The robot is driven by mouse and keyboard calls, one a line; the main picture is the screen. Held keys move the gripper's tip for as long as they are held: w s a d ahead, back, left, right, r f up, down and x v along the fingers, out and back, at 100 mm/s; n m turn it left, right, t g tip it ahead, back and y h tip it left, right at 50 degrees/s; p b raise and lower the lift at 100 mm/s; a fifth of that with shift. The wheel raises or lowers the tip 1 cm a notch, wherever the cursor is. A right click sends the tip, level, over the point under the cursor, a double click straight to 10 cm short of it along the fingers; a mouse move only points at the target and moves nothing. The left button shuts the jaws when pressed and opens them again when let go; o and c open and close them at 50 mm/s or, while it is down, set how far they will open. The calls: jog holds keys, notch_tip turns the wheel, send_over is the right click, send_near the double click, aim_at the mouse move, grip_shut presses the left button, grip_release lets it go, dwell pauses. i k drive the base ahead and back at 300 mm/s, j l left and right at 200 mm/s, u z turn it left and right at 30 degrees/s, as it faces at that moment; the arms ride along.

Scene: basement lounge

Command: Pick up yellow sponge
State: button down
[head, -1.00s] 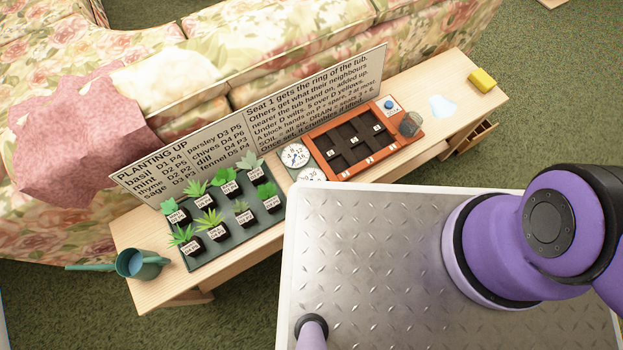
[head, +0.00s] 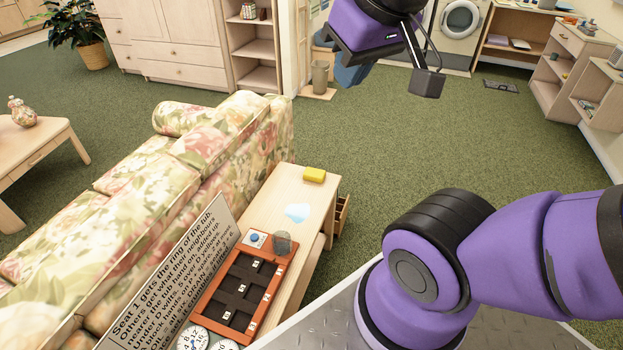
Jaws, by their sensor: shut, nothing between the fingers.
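The yellow sponge (head: 314,175) lies on the far end of the narrow wooden table (head: 300,192) behind the sofa. Its top and near side are in plain view. My gripper (head: 426,83) is at the top of the head view, raised above the floor to the right of and beyond the sponge. It is shut and empty, and well apart from the sponge. The upper part of my arm near it is cut off by the frame edge.
A printed sign (head: 165,285) stands along the sofa (head: 215,150). The green carpet (head: 380,150) beyond is clear.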

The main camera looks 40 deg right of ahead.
aim_at(310, 174)
jog(key=i+l+u, duration=0.35)
jog(key=l, duration=1)
jog(key=i+l+u, duration=0.1)
jog(key=l+u, duration=0.3)
jog(key=l, duration=0.95)
jog(key=l+u, duration=0.35)
jog(key=l, duration=1.1)
